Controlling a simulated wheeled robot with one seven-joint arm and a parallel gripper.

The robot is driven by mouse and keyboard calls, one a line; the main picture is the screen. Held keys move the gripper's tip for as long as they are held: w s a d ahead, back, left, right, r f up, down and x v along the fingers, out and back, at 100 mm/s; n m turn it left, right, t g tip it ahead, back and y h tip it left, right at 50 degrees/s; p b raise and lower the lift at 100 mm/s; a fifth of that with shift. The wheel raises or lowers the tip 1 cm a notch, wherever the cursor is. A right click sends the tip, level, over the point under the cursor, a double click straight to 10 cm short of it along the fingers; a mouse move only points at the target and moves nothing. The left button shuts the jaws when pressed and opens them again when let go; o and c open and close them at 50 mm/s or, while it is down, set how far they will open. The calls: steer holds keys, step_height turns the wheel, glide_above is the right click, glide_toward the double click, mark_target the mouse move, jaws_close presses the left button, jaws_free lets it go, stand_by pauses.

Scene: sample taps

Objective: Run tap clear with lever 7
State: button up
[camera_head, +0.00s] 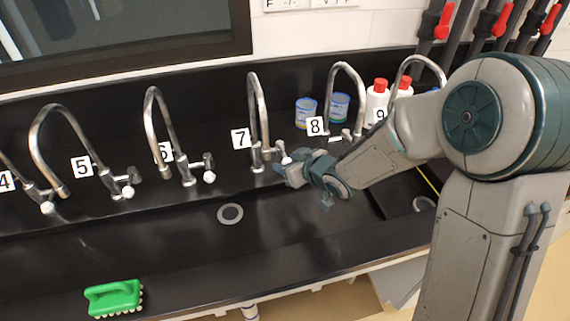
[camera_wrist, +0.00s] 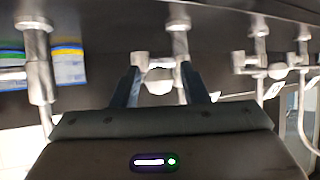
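Tap 7 is a chrome gooseneck (camera_head: 257,108) behind the black sink, with its number label (camera_head: 240,139) to its left. Its lever has a white knob and sits low on the right of the tap, close to my gripper (camera_head: 287,171). In the wrist view, which looks upside down, my gripper (camera_wrist: 163,85) is open. The white lever knob (camera_wrist: 159,81) shows between its two dark fingers, with a gap on each side. The tap's post (camera_wrist: 179,45) rises just beside it. I cannot tell how deep the knob lies between the fingers.
Tap 8 (camera_head: 346,68) stands right of tap 7, with blue-labelled jars (camera_head: 340,107) behind it. Tap 6 (camera_head: 152,105) and others stand to the left. Red-capped bottles (camera_head: 377,100) are at the right. A green brush (camera_head: 113,298) lies at the front left. The sink around the drain (camera_head: 230,214) is clear.

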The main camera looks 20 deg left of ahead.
stand_by(0.3)
steer(key=p+v, duration=0.4)
steer(key=v, duration=0.4)
steer(key=shift+p, duration=0.3)
